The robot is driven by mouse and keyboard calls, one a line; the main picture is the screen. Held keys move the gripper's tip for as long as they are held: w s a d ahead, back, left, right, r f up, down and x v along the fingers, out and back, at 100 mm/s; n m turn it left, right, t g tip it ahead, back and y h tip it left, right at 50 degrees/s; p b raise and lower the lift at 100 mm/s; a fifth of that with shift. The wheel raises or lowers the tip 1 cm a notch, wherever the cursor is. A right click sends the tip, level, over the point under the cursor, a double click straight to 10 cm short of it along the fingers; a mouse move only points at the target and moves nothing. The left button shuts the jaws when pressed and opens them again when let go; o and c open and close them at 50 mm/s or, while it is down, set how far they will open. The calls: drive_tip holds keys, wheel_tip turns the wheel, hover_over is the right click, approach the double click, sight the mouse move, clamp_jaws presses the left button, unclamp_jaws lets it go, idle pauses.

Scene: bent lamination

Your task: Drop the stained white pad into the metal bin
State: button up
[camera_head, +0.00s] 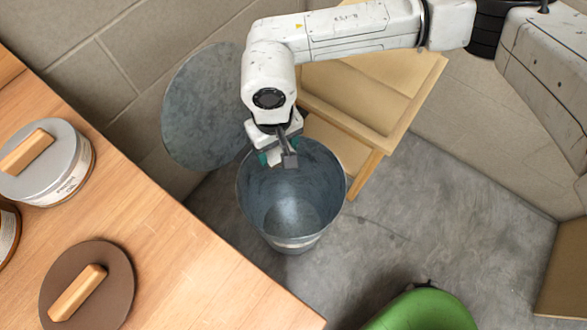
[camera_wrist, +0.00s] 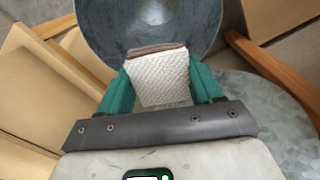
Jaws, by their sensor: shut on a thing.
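In the wrist view, the white quilted pad (camera_wrist: 160,80) with a brown stained edge is gripped between the two green fingers of my gripper (camera_wrist: 160,90). The metal bin (camera_wrist: 95,22) lies beyond the pad in that view. In the head view, the open grey metal bin (camera_head: 252,210) stands on the floor and looks empty inside. My gripper (camera_head: 277,158) is above the bin's back rim, at its upper left. In the head view the pad is mostly hidden by my gripper.
A round metal lid (camera_head: 200,105) stands behind the bin at the left. A wooden chair-like piece (camera_head: 350,110) is behind it at the right. A wooden table (camera_head: 170,260) with lidded tins (camera_head: 65,185) and a brown disc (camera_head: 110,285) is at the left. A green object (camera_head: 425,312) is at the front.

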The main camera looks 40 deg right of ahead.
drive_tip(key=f+b, duration=0.1)
drive_tip(key=b, duration=0.1)
drive_tip(key=f+b, duration=0.1)
drive_tip(key=b, duration=0.1)
drive_tip(key=shift+s+d+f, duration=0.15)
drive_tip(key=shift+s+f, duration=0.1)
drive_tip(key=shift+s, duration=0.05)
drive_tip(key=b, duration=0.3)
drive_tip(key=s+d+f+b, duration=0.1)
drive_tip(key=b, duration=0.2)
drive_tip(key=shift+s+d+f+m, duration=0.1)
drive_tip(key=shift+f+m, duration=0.15)
drive_tip(key=shift+m, duration=0.15)
wheel_tip(320, 180, down, 6)
drive_tip(key=s+d+b, duration=0.1)
drive_tip(key=d+b, duration=0.1)
drive_tip(key=b, duration=0.4)
drive_tip(key=shift+s+f+b, duration=0.2)
drive_tip(key=shift+s+b, duration=0.05)
drive_tip(key=shift+b, duration=0.05)
drive_tip(key=o, duration=1)
